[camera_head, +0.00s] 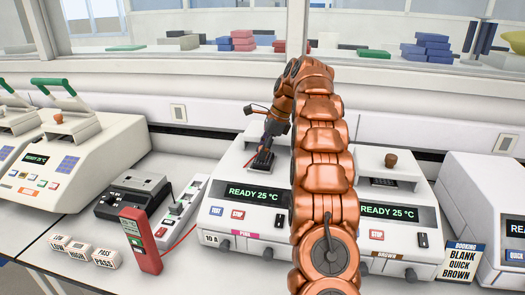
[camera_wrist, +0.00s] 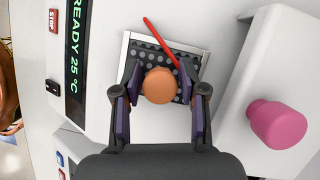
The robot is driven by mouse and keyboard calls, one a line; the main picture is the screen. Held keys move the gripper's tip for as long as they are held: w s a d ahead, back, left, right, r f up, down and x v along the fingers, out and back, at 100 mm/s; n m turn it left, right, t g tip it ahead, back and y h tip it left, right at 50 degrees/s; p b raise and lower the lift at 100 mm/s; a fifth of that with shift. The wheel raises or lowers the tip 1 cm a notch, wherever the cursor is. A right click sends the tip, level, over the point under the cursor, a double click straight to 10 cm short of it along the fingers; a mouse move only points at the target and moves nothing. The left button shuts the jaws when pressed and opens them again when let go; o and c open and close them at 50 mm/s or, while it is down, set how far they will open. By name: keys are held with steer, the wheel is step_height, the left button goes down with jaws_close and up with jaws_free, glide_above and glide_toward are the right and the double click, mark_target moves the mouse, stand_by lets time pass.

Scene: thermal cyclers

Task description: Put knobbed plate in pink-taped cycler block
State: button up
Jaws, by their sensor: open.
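The pink-taped cycler (camera_head: 222,238) stands left of centre on the bench, with a PINK label on its front and READY 25 °C on its display. My gripper (camera_head: 262,161) points down over its block. In the wrist view, the block (camera_wrist: 128,46) is a pale-framed recess with a dark, hole-patterned surface inside. The knobbed plate's round orange-brown knob (camera_wrist: 160,86) is between my two open fingers, with a gap on each side. The plate's body is largely hidden below the knob and fingers; I cannot tell how deep it sits. The cycler's pink lid knob (camera_wrist: 277,124) is at right.
A thin red rod (camera_wrist: 161,43) lies across the block beside the knob. A brown-labelled cycler (camera_head: 385,236) stands to the right, partly behind my arm. A power strip (camera_head: 180,211), dark device (camera_head: 132,195) and red handheld unit (camera_head: 140,240) are on the left.

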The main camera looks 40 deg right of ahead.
steer(key=shift+r, duration=0.25)
